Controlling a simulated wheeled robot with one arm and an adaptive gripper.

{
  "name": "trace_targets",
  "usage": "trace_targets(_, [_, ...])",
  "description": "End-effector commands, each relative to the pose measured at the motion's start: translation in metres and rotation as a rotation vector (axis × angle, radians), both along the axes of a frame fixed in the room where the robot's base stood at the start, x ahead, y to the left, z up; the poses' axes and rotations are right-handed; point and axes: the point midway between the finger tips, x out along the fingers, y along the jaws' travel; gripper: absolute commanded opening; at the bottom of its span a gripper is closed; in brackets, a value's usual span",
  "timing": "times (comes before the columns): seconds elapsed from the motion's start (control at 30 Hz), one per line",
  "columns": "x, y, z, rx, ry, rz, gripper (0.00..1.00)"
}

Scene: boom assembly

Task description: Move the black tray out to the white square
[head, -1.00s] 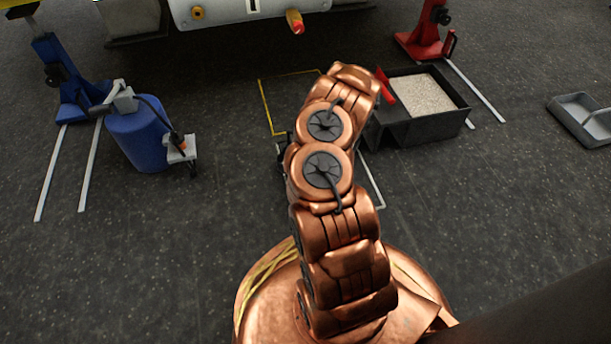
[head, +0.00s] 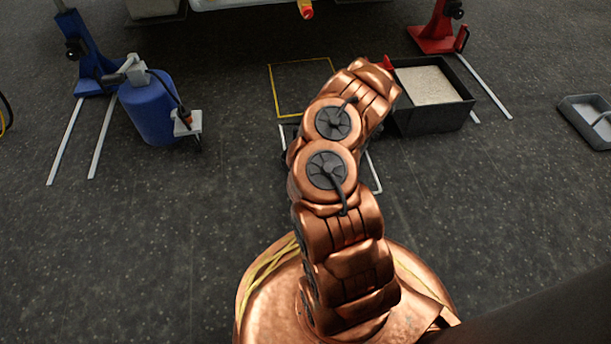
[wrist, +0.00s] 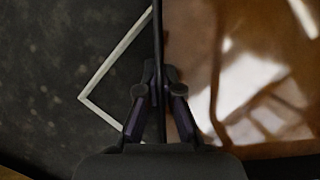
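In the wrist view the black tray's thin rim (wrist: 158,30) runs upright through the middle, with shiny brown liquid inside it to the right. My gripper (wrist: 158,85) is shut on this rim, one finger on each side. A corner of the white square (wrist: 115,54) shows on the floor just left of the tray. In the head view parts of the white square's outline (head: 375,175) show on both sides of my copper arm. My arm hides the gripper and most or all of the tray there.
An empty-looking yellow floor outline (head: 273,90) lies beyond the white one. A dark bin of pale granules (head: 425,85) stands close right of my arm. A blue tank (head: 150,110) and blue jack (head: 85,60) stand left, a red jack (head: 435,30) at back right. Near floor is clear.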

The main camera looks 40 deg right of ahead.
Motion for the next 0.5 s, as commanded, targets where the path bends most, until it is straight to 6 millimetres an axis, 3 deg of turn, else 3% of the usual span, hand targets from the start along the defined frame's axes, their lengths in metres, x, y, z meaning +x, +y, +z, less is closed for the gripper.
trace_targets(0.2, [-0.0026, -0.0041, -0.0001, 0.0, 0.001, -0.011, 0.0])
trace_targets(0.5, [-0.0018, -0.0031, -0.0001, 0.0, 0.0, -0.009, 0.35])
